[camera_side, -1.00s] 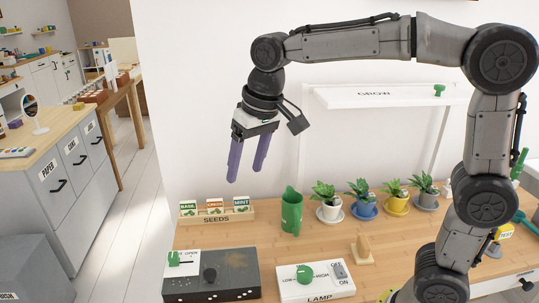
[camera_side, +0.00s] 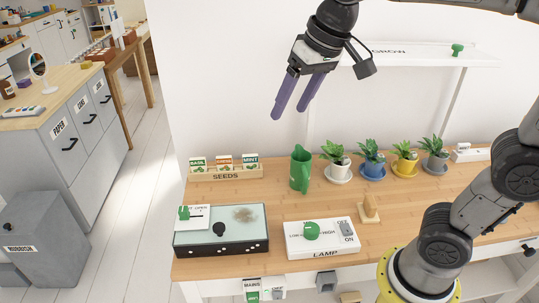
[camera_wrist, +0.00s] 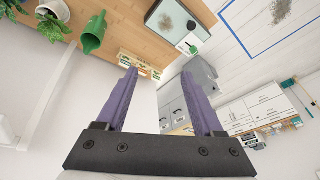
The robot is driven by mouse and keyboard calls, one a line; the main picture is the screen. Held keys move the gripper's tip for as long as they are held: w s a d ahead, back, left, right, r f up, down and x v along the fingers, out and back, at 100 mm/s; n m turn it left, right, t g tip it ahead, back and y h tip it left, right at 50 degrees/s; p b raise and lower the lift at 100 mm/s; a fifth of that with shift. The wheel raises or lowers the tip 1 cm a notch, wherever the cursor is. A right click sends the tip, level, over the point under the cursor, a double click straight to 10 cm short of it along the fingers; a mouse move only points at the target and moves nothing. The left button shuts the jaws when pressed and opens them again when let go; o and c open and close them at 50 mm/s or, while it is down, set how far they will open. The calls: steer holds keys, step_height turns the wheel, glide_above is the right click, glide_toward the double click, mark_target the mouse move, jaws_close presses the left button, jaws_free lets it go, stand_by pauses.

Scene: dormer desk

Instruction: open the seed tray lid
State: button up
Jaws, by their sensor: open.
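The seed tray appears to be the low black box (camera_side: 250,249) at the table's front left. Its lid (camera_side: 205,238) is flat, pale and glassy and looks closed, with a black round knob (camera_side: 219,229) on it. A brown patch shows at its right. A green catch (camera_side: 184,212) sits on a white label plate at the tray's back left corner. The lid also shows in the wrist view (camera_wrist: 168,17), near the top. My gripper (camera_side: 289,113) is open and empty, high above the table, tilted, well clear of the tray. Its purple fingers (camera_wrist: 160,72) show in the wrist view.
Behind the tray stand a seed packet rack (camera_side: 226,176) and a green jug (camera_side: 300,168). Right of it are the lamp panel (camera_side: 322,252) and a wooden block (camera_side: 371,208). Several potted plants line the back. A white shelf (camera_side: 425,58) hangs at the upper right.

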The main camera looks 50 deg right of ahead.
steer(key=s+d+f+t, duration=0.1)
steer(key=s+d+f, duration=0.2)
steer(key=s, duration=0.7)
steer(key=n+g, duration=0.2)
steer(key=g, duration=0.3)
glide_above(219, 226)
step_height(219, 226, down, 14)
steer(key=shift+h, duration=0.3)
step_height(219, 226, down, 13)
